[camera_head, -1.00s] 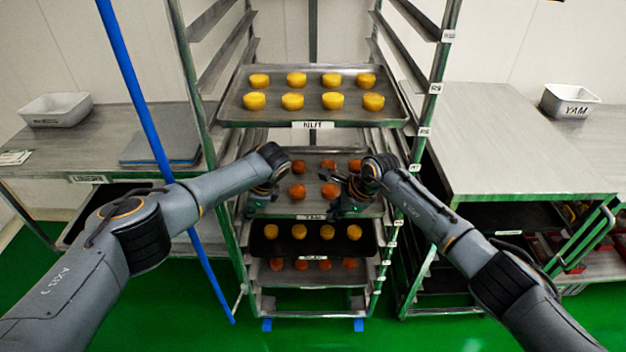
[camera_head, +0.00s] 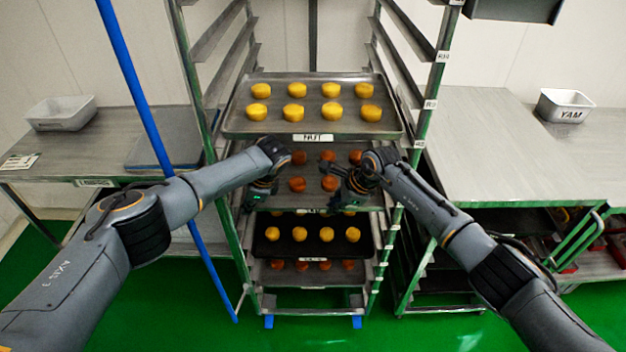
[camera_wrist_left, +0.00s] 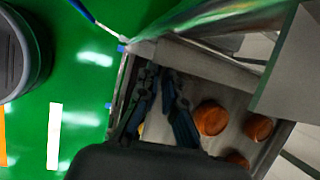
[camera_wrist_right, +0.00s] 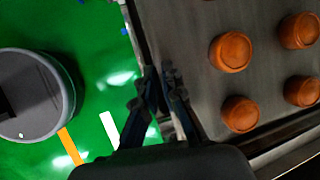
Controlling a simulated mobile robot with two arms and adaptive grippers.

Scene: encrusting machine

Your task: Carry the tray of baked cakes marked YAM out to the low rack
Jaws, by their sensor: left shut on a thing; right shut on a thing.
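The tray of orange-brown cakes (camera_head: 313,198) sits in the tall rack (camera_head: 212,135), below a tray of yellow cakes. Its front label is too blurred to read now; it read YAM in the earlier head view. My left gripper (camera_head: 262,192) is shut on the tray's front edge near its left end. My right gripper (camera_head: 345,190) is shut on the same edge further right. The right wrist view shows the tray's bare surface (camera_wrist_right: 190,60) and cakes beside the fingers. The left wrist view shows cakes (camera_wrist_left: 211,118) beside that gripper. I cannot single out the low rack.
The yellow-cake tray (camera_head: 300,127), labelled NUT, lies directly above. A black tray (camera_head: 313,250) of yellow cakes and another tray lie below. Tables (camera_head: 480,140) flank the rack. A blue pole (camera_head: 140,110) stands at left. Green floor (camera_head: 430,335) is open in front.

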